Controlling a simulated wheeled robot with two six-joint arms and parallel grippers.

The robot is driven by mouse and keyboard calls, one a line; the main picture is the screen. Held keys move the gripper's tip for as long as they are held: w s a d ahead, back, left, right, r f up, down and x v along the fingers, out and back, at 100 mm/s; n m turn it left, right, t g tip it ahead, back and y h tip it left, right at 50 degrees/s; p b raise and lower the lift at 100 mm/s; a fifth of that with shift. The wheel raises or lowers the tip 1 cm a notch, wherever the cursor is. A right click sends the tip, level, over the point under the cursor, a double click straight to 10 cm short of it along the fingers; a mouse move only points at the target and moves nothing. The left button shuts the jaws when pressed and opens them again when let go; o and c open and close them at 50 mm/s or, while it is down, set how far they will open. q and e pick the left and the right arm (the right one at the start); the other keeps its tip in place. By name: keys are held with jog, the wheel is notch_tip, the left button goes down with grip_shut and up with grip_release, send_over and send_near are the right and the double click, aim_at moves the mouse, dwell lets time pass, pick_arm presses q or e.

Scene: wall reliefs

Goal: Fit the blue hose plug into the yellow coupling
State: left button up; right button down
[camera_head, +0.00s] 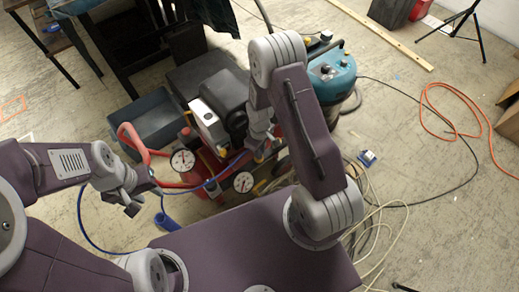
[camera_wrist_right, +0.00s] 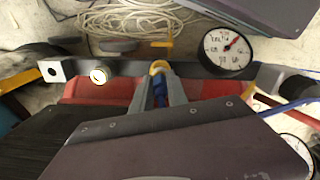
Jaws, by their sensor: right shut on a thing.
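My right gripper (camera_wrist_right: 160,84) is shut on the blue hose plug (camera_wrist_right: 160,93), which shows between its fingers in the right wrist view. The yellow coupling (camera_wrist_right: 159,67) is right at the fingertips, in line with the plug. The plug's front end is hidden, so I cannot tell whether it is inside the coupling. In the head view my right gripper (camera_head: 261,147) is low at the compressor's front, and the plug is too small to make out. My left gripper (camera_head: 130,200) hangs at the left, apart from the compressor; its finger opening is unclear.
The red compressor (camera_head: 203,172) carries a pressure gauge (camera_wrist_right: 229,49). A blue hose (camera_head: 205,184) runs along its front. A blue-grey bin (camera_head: 155,120) stands behind left, and a teal vacuum (camera_head: 331,75) behind right. Pale coiled hose (camera_head: 372,205) and an orange cable (camera_head: 455,133) lie on the floor.

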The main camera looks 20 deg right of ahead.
jog(key=c, duration=1.2)
grip_release()
jog(key=shift+f, duration=0.1)
jog(key=shift+c, duration=0.2)
notch_tip(320, 180, up, 9)
jog(key=p, duration=0.4)
